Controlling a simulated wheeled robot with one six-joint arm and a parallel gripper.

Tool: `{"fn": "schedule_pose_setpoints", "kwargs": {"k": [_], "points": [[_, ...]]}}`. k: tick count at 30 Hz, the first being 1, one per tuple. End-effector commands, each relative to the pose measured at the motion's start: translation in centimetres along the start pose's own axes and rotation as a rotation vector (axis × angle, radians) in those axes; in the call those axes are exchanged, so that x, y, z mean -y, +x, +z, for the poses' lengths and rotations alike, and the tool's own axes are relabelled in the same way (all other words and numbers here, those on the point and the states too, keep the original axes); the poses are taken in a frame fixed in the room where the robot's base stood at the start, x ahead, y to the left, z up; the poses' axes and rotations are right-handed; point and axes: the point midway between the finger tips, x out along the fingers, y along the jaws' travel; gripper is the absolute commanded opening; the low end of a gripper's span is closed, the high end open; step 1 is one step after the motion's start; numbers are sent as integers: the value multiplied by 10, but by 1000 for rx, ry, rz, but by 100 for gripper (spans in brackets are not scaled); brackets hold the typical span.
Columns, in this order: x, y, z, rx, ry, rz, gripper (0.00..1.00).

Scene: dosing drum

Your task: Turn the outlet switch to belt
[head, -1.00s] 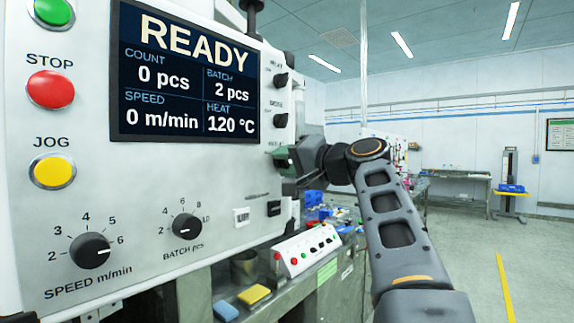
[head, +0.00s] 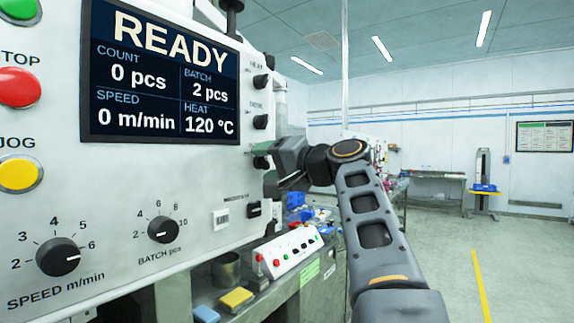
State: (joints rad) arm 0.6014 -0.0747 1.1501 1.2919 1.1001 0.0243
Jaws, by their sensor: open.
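A column of small black switches runs down the right edge of the control panel (head: 205,190): an upper switch (head: 261,81), a middle switch (head: 261,121), and a lower one mostly hidden behind my gripper. Their labels are too small to read surely, so I cannot tell which is the outlet switch or where it points. My gripper (head: 264,161) is at the lower switch, its jaws open and seen from the side. I cannot tell whether they touch the switch.
The screen (head: 160,71) reads READY. Red stop (head: 18,88) and yellow jog (head: 20,174) buttons sit at left, with speed (head: 58,257) and batch (head: 163,229) knobs below. A bench with a small button box (head: 290,251) stands under the panel. The floor at right is clear.

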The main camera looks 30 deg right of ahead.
Motion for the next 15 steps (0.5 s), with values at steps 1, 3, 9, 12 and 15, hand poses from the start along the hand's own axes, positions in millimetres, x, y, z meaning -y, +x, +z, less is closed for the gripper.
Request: {"fn": "schedule_pose_setpoints", "kwargs": {"k": [1, 3, 9, 12, 15], "points": [[-1, -6, 0, -3, -1, 1, 61], [-1, -16, 0, -5, -1, 2, 61], [-2, -58, 0, -7, -1, 4, 61], [-2, -79, 0, -7, -2, 4, 61], [-2, -96, -1, -6, 0, 4, 61]]}}
